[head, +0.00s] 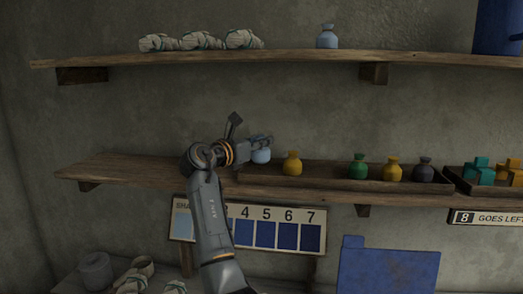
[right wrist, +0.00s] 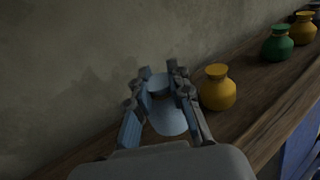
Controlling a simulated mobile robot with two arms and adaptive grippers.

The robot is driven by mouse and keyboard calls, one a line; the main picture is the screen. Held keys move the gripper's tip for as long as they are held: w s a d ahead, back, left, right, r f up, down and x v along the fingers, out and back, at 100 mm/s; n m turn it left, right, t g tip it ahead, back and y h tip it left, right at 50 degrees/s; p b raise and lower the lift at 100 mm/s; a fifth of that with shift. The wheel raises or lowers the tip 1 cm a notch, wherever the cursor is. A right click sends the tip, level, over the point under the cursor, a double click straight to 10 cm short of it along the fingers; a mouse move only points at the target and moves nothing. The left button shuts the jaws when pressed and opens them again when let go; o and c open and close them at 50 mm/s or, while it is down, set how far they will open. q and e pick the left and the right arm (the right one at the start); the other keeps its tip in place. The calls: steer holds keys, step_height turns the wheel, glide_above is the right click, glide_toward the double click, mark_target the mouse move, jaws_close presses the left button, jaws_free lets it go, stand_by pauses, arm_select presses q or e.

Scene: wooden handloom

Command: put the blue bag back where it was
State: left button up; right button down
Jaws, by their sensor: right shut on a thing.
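A light blue bag (head: 261,155) is at the middle shelf, left of a yellow bag (head: 292,163). My right gripper (head: 262,142) is shut on it. In the right wrist view the blue bag (right wrist: 168,118) sits between the two fingers (right wrist: 162,76), with the yellow bag (right wrist: 218,88) close to the right finger. Whether the blue bag touches the shelf is hard to tell. Another pale blue bag (head: 327,37) stands upright on the upper shelf. My left gripper is not in view.
The middle shelf (head: 120,167) is bare at its left. A tray (head: 325,176) there holds the yellow bag, a green bag (head: 358,166), another yellow bag (head: 393,169) and a dark bag (head: 424,169). Pale yarn bundles (head: 200,41) lie on the upper shelf. A numbered chart (head: 275,228) hangs below.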

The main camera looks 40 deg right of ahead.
mark_target(255, 155)
steer(key=f, duration=0.1)
steer(key=f+p, duration=0.1)
steer(key=f, duration=0.1)
steer(key=shift+w+d+f, duration=0.1)
steer(key=shift+d+f, duration=0.05)
steer(key=shift+d, duration=0.05)
steer(key=shift+f, duration=0.1)
steer(key=c, duration=1.2)
jaws_free()
steer(key=shift+f, duration=0.1)
steer(key=shift+a, duration=0.3)
steer(key=shift+s+a+r+b, duration=0.1)
steer(key=shift+s+a+b, duration=0.3)
steer(key=shift+a, duration=1.5)
steer(key=shift+s+a+r+b, duration=0.1)
steer(key=shift+s+a+b, duration=0.35)
steer(key=shift+a, duration=1.45)
steer(key=shift+s+a+b, duration=0.1)
steer(key=shift+a+b, duration=0.55)
steer(key=shift+a, duration=1.25)
